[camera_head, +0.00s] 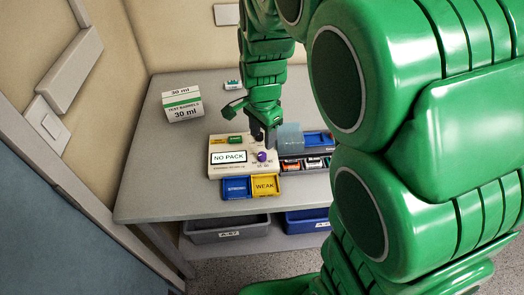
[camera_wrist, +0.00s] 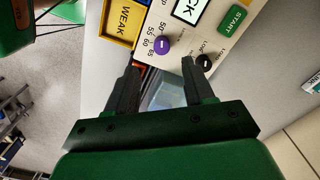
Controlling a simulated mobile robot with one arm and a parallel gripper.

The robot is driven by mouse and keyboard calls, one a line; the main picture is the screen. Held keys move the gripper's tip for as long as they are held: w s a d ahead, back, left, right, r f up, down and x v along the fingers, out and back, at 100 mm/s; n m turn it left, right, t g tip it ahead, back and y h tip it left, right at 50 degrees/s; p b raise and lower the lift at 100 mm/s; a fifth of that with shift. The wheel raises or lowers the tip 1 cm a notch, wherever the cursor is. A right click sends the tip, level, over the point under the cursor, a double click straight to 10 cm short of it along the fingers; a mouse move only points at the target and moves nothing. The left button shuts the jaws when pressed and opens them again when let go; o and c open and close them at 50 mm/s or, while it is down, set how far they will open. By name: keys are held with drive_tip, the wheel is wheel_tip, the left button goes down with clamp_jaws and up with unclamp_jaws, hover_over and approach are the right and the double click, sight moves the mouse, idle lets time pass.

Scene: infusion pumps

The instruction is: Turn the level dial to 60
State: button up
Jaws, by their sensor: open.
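The pump (camera_head: 217,171) is a cream box with a "NO PACK" display on the grey table. Its purple dial (camera_head: 262,156) sits at the lower right of the panel. In the wrist view the purple dial (camera_wrist: 162,46) has the numbers 50, 55, 60 and 65 beside it. A short white mark shows on the dial, but I cannot tell which number it points to. My gripper (camera_wrist: 160,70) is open, with its fingers apart and nothing between them. The dial lies beyond the fingertips, roughly between their lines. In the head view my gripper (camera_head: 264,138) is just above and behind the dial.
A black knob (camera_wrist: 205,62) is close to the right fingertip. A green START button (camera_wrist: 235,19) is beyond it. A clear bluish block (camera_head: 290,138) stands right of my gripper. Blue and yellow "WEAK" (camera_head: 265,186) trays sit in front.

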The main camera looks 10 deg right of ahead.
sight(262, 154)
drive_tip(key=shift+w+f, duration=0.1)
drive_tip(key=shift+f, duration=3.85)
clamp_jaws()
